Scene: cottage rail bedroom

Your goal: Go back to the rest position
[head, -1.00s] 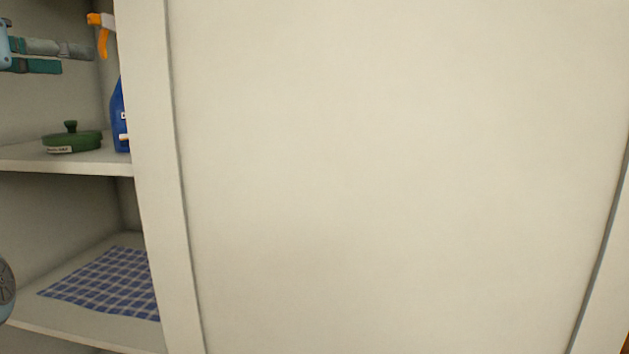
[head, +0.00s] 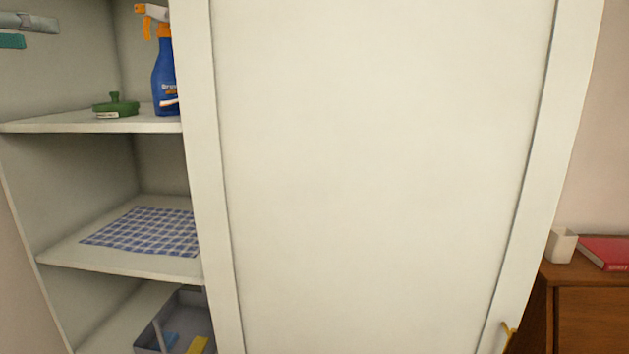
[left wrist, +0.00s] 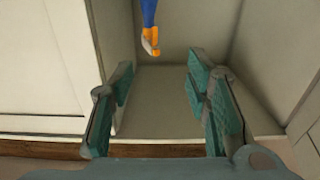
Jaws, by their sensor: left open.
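My left gripper (head: 26,30) shows at the upper left edge of the head view, in front of the open side of a white cabinet. Its fingers are grey and teal. In the left wrist view the gripper (left wrist: 160,95) is open, with nothing between its two fingers. A blue spray bottle (head: 165,78) with an orange and white trigger stands on the upper shelf, partly behind the door's edge. The bottle (left wrist: 149,14) also shows at the top of the left wrist view, apart from the fingers. My right gripper is not in view.
The white cabinet door (head: 380,170) fills the middle. A blue checked cloth (head: 148,231) lies below, above a grey bin (head: 148,338).

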